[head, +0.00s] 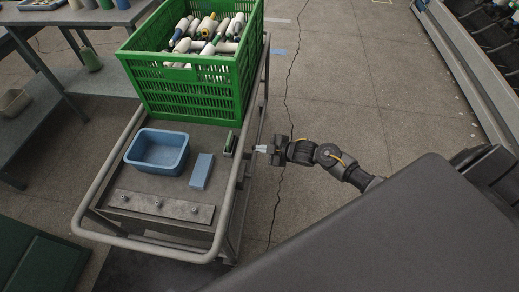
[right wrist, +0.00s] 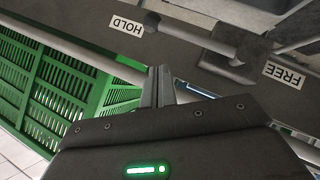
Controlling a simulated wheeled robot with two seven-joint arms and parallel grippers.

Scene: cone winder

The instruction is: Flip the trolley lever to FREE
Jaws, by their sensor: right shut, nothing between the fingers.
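The trolley (head: 105,182) stands left of centre in the head view. In the right wrist view, a dark plate (right wrist: 190,58) on it carries a HOLD label (right wrist: 126,27) and a FREE label (right wrist: 284,74). A grey lever (right wrist: 195,29) runs across the plate, its rounded end near HOLD and its thicker end towards FREE. My right gripper (right wrist: 161,72) is shut and empty, its tips close to the plate between the labels, nearer HOLD. I cannot tell whether they touch. In the head view the right gripper (head: 260,148) is at the trolley's right rail. My left gripper is out of view.
A green crate (head: 185,88) of yarn cones stands at the trolley's far end. A blue tub (head: 157,152), a blue block (head: 201,171) and a plate with pegs (head: 162,207) are on its deck. Open floor (head: 340,100) lies to the right; a bench (head: 70,88) stands left.

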